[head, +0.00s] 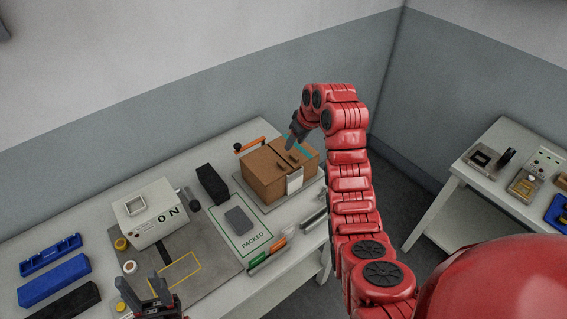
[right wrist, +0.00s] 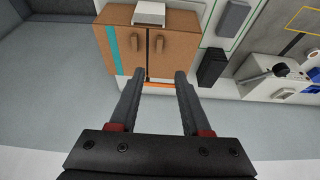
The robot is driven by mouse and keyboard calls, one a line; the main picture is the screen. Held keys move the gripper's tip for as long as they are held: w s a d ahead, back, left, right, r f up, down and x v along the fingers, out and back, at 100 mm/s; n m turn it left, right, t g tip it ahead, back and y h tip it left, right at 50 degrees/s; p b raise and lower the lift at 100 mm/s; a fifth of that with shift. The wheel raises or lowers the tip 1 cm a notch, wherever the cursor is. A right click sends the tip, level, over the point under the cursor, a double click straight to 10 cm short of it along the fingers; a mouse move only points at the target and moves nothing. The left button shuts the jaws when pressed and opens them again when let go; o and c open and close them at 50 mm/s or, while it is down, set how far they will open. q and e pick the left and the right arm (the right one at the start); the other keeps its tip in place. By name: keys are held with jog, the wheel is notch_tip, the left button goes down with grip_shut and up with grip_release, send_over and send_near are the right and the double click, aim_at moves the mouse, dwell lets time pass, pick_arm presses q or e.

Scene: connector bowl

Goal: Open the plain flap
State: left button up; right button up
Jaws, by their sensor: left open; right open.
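A brown cardboard box (head: 262,183) stands at the far right end of the table, with two closed top flaps and a small brown tab handle on each. The plain flap (right wrist: 181,45) is on the right in the right wrist view; the other flap (right wrist: 122,60) carries a teal stripe. My right gripper (head: 293,141) is open and empty above the box; its fingers (right wrist: 159,76) point toward the box edge, and contact cannot be told. My left gripper (head: 144,287) is open and empty at the bottom of the head view, far from the box.
An orange-ended bar (head: 251,145) is behind the box. A black block (head: 212,184), a PACKED mat (head: 263,238) with a grey item, and a white ON device (head: 148,213) are to the left. Pens (head: 268,252) lie along the front edge. A second table (head: 452,209) stands right.

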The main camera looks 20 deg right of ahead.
jog(key=b, duration=1.1)
send_near(282, 164)
jog(key=p+x, duration=0.3)
jog(key=x, duration=0.4)
jog(key=shift+w+f, duration=0.1)
jog(key=shift+f, duration=0.1)
jog(key=shift+w+a+f+p, duration=0.15)
jog(key=shift+f+p, duration=0.15)
jog(key=shift+f, duration=0.15)
grip_shut()
